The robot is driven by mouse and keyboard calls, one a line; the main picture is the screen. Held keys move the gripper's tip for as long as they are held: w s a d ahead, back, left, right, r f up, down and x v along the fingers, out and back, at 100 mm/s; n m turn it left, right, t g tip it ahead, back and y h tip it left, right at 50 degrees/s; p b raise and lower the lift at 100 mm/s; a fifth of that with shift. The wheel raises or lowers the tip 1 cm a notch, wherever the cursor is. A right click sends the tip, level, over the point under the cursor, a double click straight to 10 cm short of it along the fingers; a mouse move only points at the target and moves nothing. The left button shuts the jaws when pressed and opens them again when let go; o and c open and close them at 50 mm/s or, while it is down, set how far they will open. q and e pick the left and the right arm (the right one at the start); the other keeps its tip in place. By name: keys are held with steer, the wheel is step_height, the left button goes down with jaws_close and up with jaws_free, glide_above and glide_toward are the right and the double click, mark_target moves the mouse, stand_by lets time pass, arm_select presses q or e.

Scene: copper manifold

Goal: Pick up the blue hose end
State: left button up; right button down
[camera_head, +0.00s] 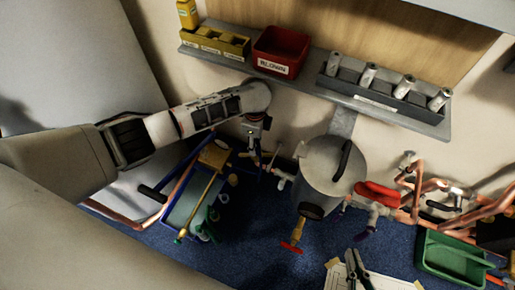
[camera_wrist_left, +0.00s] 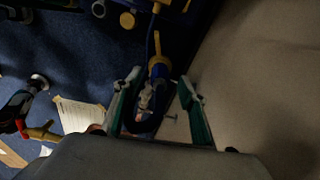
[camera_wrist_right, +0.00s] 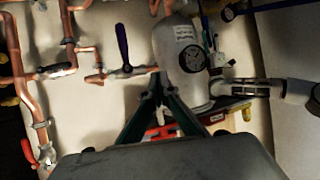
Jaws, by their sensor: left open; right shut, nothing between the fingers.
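My left gripper (camera_head: 255,150) hangs in front of the wall below the shelf and is open. In the left wrist view its two green fingers (camera_wrist_left: 160,95) stand apart. A blue piece with a yellow band (camera_wrist_left: 157,68), which looks like the blue hose end, shows between and just beyond the fingertips, with a dark line running up from it. I cannot tell whether a finger touches it. In the head view it is too small to make out surely beside the gripper. My right gripper (camera_head: 356,265) is shut and empty at the bottom; its fingers meet in the right wrist view (camera_wrist_right: 162,85).
A grey cylinder (camera_head: 322,165) stands right of my left gripper. A blue-framed tool crate (camera_head: 187,207) stands to the left. Copper pipes (camera_head: 440,190) and a green bin (camera_head: 450,258) are at right. The shelf (camera_head: 300,82) with bins overhangs. Blue carpet (camera_head: 250,240) is partly clear.

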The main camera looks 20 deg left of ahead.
arm_select(q)
steer(key=f, duration=0.1)
steer(key=f+b, duration=0.1)
steer(key=f, duration=0.1)
steer(key=f+b, duration=0.1)
steer(key=shift+s+d+f, duration=0.2)
steer(key=shift+s+f, duration=0.1)
steer(key=shift+w+f+b, duration=0.1)
steer(key=shift+f+b, duration=0.15)
steer(key=shift+b, duration=0.05)
steer(key=shift+w+r, duration=0.1)
steer(key=shift+w, duration=0.1)
steer(key=shift+w+r, duration=0.1)
steer(key=shift+r, duration=0.25)
steer(key=shift+c, duration=0.3)
jaws_close()
steer(key=shift+f, duration=0.1)
arm_select(e)
steer(key=shift+w+a+r+m+t+y, duration=0.15)
steer(key=shift+a+r+m+y, duration=0.15)
steer(key=shift+a, duration=0.3)
steer(key=shift+a+r+m+t+y, duration=0.15)
steer(key=shift+a+m, duration=0.25)
steer(key=shift+a, duration=0.2)
